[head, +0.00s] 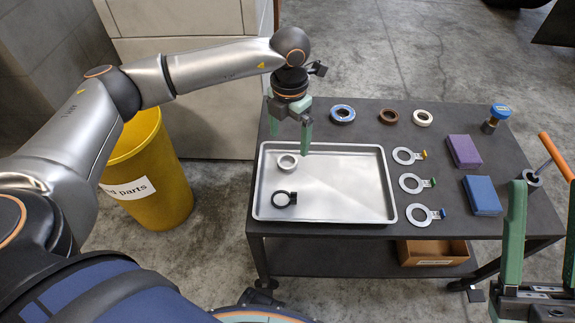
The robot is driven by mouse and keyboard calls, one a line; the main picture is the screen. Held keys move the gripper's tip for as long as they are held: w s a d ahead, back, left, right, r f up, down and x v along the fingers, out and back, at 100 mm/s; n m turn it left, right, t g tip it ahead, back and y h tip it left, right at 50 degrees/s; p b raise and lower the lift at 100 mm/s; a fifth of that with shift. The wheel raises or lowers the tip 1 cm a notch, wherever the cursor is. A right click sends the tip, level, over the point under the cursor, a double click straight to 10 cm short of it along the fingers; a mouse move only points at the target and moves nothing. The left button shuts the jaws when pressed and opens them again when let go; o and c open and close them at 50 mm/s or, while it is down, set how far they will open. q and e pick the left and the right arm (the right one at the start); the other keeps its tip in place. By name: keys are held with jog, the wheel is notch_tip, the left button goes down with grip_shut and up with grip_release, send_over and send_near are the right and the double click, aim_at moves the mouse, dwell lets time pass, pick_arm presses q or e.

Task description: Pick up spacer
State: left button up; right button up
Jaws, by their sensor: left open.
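A light grey metal ring (287,161), which looks like the spacer, lies in the upper left of the metal tray (350,214).
A yellow bin (160,180) stands left of the table.

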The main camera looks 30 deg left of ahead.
aim_at(288, 165)
pick_arm(q)
notch_tip(288, 165, down, 2)
jog(key=shift+f, duration=0.2)
notch_tip(288, 165, down, 5)
jog(key=shift+a+r+b, duration=0.1)
jog(key=shift+a+b, duration=0.05)
jog(key=shift+b, duration=1.1)
pick_arm(e)
notch_tip(288, 165, down, 3)
jog(key=shift+a+f+m, duration=0.1)
jog(key=shift+a+m, duration=0.05)
jog(key=shift+m, duration=0.15)
pick_arm(q)
jog(key=shift+c, duration=0.4)
jog(key=c, duration=1.4)
jog(key=shift+c, duration=0.3)
jog(key=shift+r, duration=0.1)
pick_arm(e)
jog(key=shift+r, duration=0.2)
